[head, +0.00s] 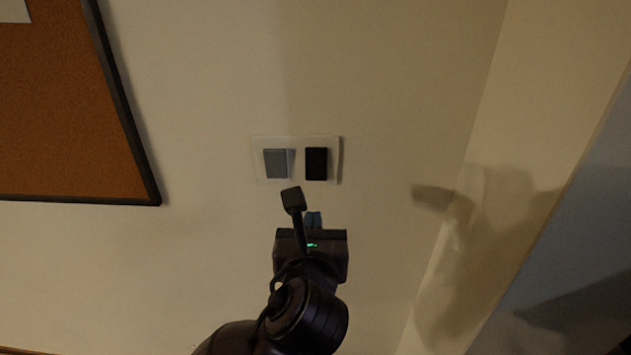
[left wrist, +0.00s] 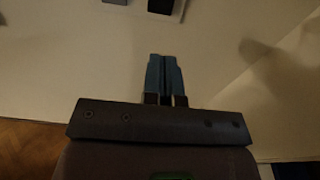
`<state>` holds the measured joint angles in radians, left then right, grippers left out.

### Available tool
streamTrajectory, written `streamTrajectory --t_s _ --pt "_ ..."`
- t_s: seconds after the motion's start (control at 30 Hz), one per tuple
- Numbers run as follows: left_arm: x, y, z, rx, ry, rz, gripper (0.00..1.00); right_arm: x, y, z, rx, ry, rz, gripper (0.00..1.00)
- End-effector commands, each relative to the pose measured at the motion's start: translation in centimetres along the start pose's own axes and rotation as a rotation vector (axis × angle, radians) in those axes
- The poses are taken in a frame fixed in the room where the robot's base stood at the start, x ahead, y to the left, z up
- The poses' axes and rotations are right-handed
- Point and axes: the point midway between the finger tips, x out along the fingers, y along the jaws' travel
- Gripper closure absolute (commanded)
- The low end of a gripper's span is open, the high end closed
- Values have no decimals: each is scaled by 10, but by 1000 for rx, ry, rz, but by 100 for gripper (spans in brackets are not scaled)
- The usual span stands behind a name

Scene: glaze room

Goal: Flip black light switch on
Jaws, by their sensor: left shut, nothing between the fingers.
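The black light switch (head: 316,164) is the right one of two rockers on a pale wall plate (head: 298,181). A grey switch (head: 275,163) sits to its left. In the left wrist view the black switch (left wrist: 161,6) shows only in part at the top edge. My left gripper (head: 313,217) is just below the plate, apart from the switch in the picture. Its blue fingers (left wrist: 164,78) are shut with nothing between them and point up toward the plate. I cannot tell how far they are from the wall. My right gripper is not in view.
A cork board (head: 62,105) with a dark frame hangs on the wall at left. A wall corner and side wall (head: 530,150) stand at right, with shadows of my arm on them. The wall around the plate is bare.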

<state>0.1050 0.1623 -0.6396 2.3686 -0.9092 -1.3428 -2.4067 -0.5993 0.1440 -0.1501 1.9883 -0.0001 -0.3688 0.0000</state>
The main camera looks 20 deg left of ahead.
Motion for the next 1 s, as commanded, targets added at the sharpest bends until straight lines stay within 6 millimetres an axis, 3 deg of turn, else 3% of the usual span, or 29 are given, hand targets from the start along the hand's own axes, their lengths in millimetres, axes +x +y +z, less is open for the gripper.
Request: streamTrajectory --t_s 0.2,0.37,1.0 --pt "2 0 0 -1 0 0 100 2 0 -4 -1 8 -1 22" --pt "17 0 -1 0 0 1 100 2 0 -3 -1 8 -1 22" --pt "122 0 -1 -2 1 1 100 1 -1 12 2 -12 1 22"
